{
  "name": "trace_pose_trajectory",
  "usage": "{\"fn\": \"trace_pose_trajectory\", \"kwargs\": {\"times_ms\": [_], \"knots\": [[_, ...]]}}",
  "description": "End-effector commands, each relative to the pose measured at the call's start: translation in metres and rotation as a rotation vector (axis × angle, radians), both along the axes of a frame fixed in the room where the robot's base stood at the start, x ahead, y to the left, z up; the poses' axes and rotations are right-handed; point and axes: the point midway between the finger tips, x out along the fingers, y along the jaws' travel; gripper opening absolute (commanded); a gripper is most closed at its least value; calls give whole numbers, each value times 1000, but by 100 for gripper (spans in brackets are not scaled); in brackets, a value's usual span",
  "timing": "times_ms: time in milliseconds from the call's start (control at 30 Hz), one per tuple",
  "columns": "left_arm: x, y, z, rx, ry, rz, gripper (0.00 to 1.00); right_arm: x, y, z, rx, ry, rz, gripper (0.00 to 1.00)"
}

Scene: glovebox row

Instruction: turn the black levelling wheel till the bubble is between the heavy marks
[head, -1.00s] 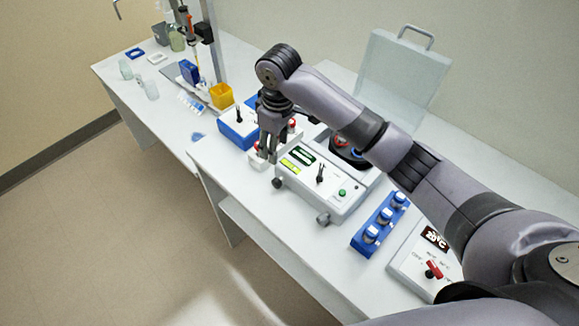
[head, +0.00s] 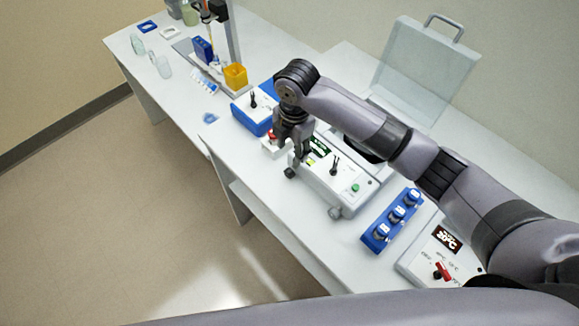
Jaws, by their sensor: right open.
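The white instrument (head: 334,186) stands on the bench with a dark display, a black toggle and a green button on its face. Its black levelling wheel (head: 290,173) is at its front left foot; a grey wheel (head: 335,213) is at its front right foot. The yellow-green bubble vial (head: 311,161) is partly hidden by my gripper, and I cannot make out the bubble or marks. My right gripper (head: 292,155) is open, fingers pointing down, just above the instrument's left end and the black wheel. It appears apart from the wheel. My left gripper is not in view.
A blue box (head: 255,115) stands left of the instrument, with a small red-topped item (head: 271,139) between. A blue rack of vials (head: 391,222) and a temperature unit (head: 437,252) stand right. A clear case (head: 424,70) is behind. The bench's front edge is free.

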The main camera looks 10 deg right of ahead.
Motion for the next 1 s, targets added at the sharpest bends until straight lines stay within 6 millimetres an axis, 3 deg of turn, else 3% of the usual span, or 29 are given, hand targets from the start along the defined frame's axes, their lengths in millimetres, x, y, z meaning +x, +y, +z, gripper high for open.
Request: {"fn": "trace_pose_trajectory", "kwargs": {"times_ms": [300,500,700,1000], "knots": [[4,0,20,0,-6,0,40,3,3,-68,0,4,-3,46],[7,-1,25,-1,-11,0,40,5,4,-100,-2,2,-2,46],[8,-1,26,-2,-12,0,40,6,4,-114,0,0,-2,46],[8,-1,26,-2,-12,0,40,6,4,-115,1,-1,-1,44]]}}
